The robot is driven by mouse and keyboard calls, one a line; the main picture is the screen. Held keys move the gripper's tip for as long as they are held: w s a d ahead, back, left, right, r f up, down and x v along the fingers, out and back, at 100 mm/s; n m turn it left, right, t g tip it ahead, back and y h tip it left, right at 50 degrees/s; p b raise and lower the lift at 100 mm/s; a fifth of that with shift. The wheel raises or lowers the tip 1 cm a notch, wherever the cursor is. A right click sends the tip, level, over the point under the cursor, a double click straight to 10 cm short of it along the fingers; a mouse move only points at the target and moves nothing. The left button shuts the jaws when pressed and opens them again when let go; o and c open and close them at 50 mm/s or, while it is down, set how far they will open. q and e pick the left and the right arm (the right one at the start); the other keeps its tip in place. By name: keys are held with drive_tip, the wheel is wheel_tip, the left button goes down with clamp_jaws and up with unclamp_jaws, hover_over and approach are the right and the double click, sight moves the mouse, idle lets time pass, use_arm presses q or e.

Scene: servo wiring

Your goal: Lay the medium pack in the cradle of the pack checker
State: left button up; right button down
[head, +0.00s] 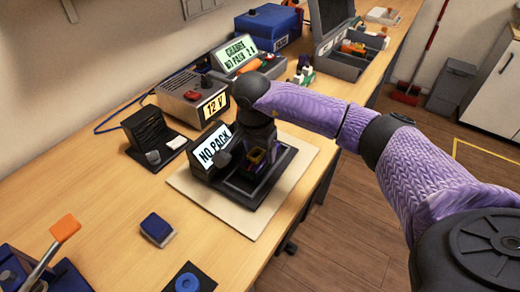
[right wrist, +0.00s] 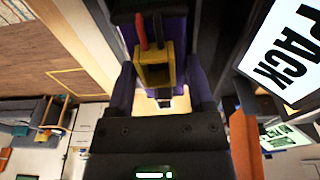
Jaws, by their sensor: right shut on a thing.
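The pack checker (head: 275,192) is a dark device with a tilted display (head: 213,146) that reads NO PACK. It stands on a beige board (head: 187,186). My right gripper (head: 254,160) points down over the checker's cradle and is shut on a yellow-ended pack, which I take to be the medium pack (right wrist: 154,72). In the right wrist view the pack sits between purple fingers, with a red and a black lead beside it. My fingers hide much of the cradle, and I cannot tell whether the pack touches it. My left gripper is not in view.
A small blue block (head: 157,229) lies left of the board. A grey 12 V supply (head: 195,97), a charger (head: 236,58) and an open grey case (head: 350,60) stand farther back. An orange-handled lever tool (head: 50,250) is at front left. The table's right edge runs close to the board.

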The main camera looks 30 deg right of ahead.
sight(256, 158)
unclamp_jaws()
drive_tip(key=shift+r, duration=0.35)
wheel_tip(256, 158, up, 11)
drive_tip(key=a+p, duration=0.1)
drive_tip(key=p, duration=0.1)
drive_tip(key=shift+s+a+r+p, duration=0.15)
drive_tip(key=shift+s+a+p, duration=0.15)
drive_tip(key=shift+s+p, duration=0.1)
